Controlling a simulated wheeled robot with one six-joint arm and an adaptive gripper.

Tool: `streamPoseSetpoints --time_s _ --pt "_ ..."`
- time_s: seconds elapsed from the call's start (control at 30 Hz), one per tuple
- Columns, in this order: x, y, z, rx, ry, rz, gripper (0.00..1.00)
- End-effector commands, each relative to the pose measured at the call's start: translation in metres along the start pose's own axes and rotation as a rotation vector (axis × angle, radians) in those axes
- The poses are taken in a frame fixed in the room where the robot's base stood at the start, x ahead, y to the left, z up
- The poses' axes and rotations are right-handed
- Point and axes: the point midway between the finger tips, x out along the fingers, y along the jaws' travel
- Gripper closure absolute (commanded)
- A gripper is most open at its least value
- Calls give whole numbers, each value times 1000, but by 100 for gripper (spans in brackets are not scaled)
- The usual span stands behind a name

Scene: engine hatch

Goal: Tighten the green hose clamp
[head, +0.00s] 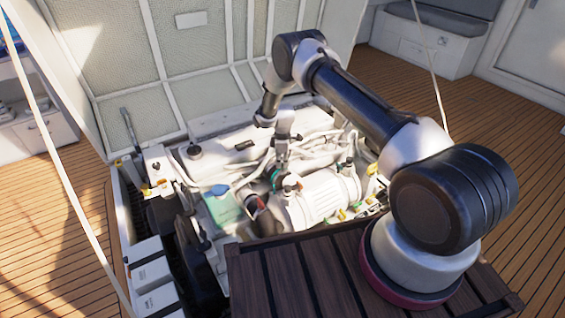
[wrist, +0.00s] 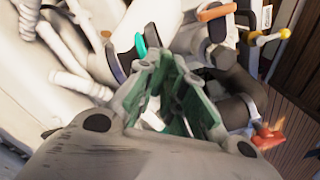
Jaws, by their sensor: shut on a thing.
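My gripper is shut on this piece. The fingers and the wrist body hide most of the clamp's band. In the head view the clamp is a small green spot (head: 274,177) among the engine parts, just below my gripper (head: 281,163), which reaches down into the open engine hatch.
Pale hoses (wrist: 60,55) run close on the left in the wrist view. A red handle (wrist: 267,137), an orange handle (wrist: 214,12) and a yellow-ended lever (wrist: 268,38) stand on the right. The raised hatch lid (head: 180,70) rises behind the engine.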

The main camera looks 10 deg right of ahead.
Motion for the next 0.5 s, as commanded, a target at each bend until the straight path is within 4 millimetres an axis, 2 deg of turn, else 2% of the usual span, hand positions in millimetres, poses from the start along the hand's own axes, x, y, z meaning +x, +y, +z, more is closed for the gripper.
streamPoseSetpoints --time_s 0.5 --pt "0 0 0 456 0 0 100"
